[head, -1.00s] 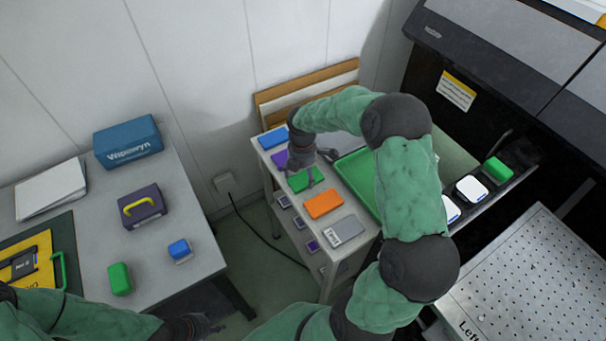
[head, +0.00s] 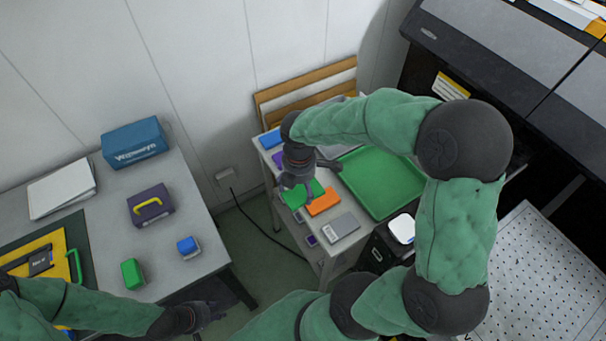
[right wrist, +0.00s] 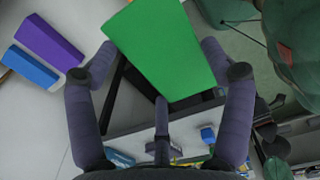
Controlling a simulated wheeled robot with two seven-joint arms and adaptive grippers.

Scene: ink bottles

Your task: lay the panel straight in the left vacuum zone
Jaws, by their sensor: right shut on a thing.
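The perforated white vacuum bed (head: 535,265) is at the lower right in the head view, partly hidden by my right arm. No lettering on it is readable now. Several boards (head: 300,98) lean on edge against the wall behind the cart; I cannot tell whether one is the panel. My right gripper (head: 312,188) is over the cart, shut on a green block (head: 295,197). The block (right wrist: 165,50) fills the space between the fingers in the right wrist view. My left gripper (head: 208,314) is low at the left, apart from the table; its finger opening is unclear.
The cart also holds an orange block (head: 323,202), a grey block (head: 341,227) and an empty green tray (head: 385,183). The left table carries a blue box (head: 134,143), a purple case (head: 150,206) and small blocks. The dark printer (head: 480,60) stands at the right.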

